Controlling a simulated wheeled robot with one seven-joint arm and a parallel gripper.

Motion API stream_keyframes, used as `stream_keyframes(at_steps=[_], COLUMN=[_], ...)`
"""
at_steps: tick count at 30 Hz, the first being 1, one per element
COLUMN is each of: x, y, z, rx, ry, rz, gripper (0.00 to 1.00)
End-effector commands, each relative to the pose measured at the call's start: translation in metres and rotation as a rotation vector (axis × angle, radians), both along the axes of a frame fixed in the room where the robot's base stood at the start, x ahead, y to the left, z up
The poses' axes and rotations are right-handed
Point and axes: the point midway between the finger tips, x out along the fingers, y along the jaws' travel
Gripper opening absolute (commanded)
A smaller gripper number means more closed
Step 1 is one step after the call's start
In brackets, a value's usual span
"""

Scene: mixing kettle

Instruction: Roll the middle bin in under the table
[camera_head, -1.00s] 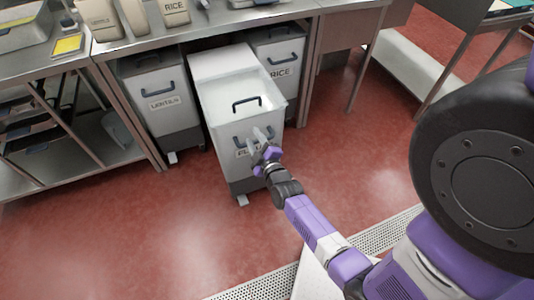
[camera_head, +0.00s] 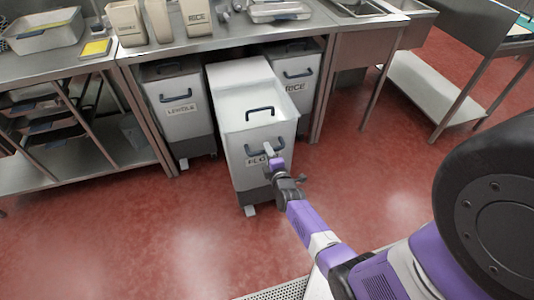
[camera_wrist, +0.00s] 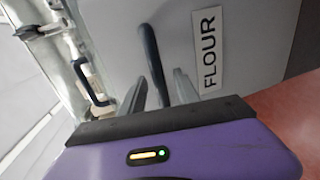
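The middle bin (camera_head: 254,128) is a white, wheeled bin with a clear lid and a dark lower part. It stands between two other bins, with its front half sticking out from under the steel table (camera_head: 215,42). It has a dark lid handle (camera_head: 260,110) and a dark front handle (camera_wrist: 153,62) beside a FLOUR label (camera_wrist: 209,52). My gripper (camera_wrist: 162,92) is at the bin's front, with its fingers apart on either side of the front handle. A gap seems to show between fingers and handle. In the head view my gripper (camera_head: 269,152) partly covers the label.
A LENTILS bin (camera_head: 181,112) stands under the table to the left, and a RICE bin (camera_head: 297,78) to the right. Table legs (camera_head: 148,123) stand beyond them. The red floor (camera_head: 190,235) in front is clear. Containers and trays stand on the table.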

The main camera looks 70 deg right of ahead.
Motion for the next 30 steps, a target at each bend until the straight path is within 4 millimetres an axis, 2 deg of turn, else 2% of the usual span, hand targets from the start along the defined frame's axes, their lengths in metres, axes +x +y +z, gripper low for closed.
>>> stream_keyframes(at_steps=[4, 13, 19, 30], x=[0.0071, 0.0083, 0.0081, 0.0079], y=[-0.0084, -0.0097, -0.0097, -0.0096], z=[-0.0027, -0.0023, -0.0022, -0.0024], rx=[-0.001, -0.001, 0.000, 0.000], ry=[0.000, 0.001, 0.000, 0.000], rz=[0.000, 0.000, 0.000, 0.000], gripper=[0.38, 0.38, 0.00, 0.00])
